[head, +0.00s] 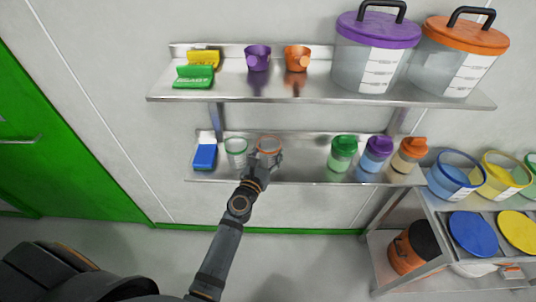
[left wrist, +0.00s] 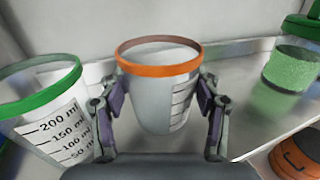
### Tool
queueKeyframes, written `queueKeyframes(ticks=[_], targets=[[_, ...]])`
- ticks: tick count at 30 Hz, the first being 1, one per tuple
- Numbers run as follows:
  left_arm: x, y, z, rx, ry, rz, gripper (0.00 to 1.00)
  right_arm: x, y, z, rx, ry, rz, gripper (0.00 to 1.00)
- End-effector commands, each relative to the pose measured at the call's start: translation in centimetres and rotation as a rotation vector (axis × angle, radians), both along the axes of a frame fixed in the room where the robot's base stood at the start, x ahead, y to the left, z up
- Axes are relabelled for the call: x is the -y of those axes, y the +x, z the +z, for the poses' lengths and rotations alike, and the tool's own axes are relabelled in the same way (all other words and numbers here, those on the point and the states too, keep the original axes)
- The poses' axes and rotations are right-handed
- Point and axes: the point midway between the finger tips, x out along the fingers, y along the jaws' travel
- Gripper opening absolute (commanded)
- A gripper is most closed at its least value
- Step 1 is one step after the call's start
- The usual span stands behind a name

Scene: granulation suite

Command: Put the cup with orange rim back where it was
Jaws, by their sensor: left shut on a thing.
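The cup with orange rim (head: 269,146) is a clear measuring cup at the lower wall shelf. In the left wrist view the cup (left wrist: 160,92) stands upright between the two fingers of my left gripper (left wrist: 160,110), which is shut on it. In the head view my left gripper (head: 265,160) reaches in from below at the shelf's front. The cup is over the lower shelf (head: 305,160); I cannot tell whether its base touches the surface. My right gripper is not in view.
A green-rimmed cup (head: 236,150) stands close on the left, with a blue block (head: 205,156) beyond it. Green (head: 343,152), purple (head: 376,152) and orange-lidded (head: 410,154) bottles stand to the right. Free shelf lies between the cup and the green bottle.

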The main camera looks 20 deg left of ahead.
Motion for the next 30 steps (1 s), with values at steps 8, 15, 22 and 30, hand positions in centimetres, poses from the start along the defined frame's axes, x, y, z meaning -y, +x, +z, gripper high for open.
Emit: queueKeyframes(ticks=[8, 15, 22, 30], targets=[[0.0, 0.0, -0.3, 0.000, 0.000, 0.000, 0.73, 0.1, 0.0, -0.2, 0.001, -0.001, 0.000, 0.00], [0.0, 0.0, 0.4, 0.000, 0.000, 0.000, 0.73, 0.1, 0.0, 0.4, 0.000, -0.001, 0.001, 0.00], [-0.2, -4.3, -0.4, -0.003, -0.002, 0.000, 0.73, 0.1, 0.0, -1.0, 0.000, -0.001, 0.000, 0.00], [-0.3, -7.5, 0.0, -0.001, 0.000, 0.000, 0.73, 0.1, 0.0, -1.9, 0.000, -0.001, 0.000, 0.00]])
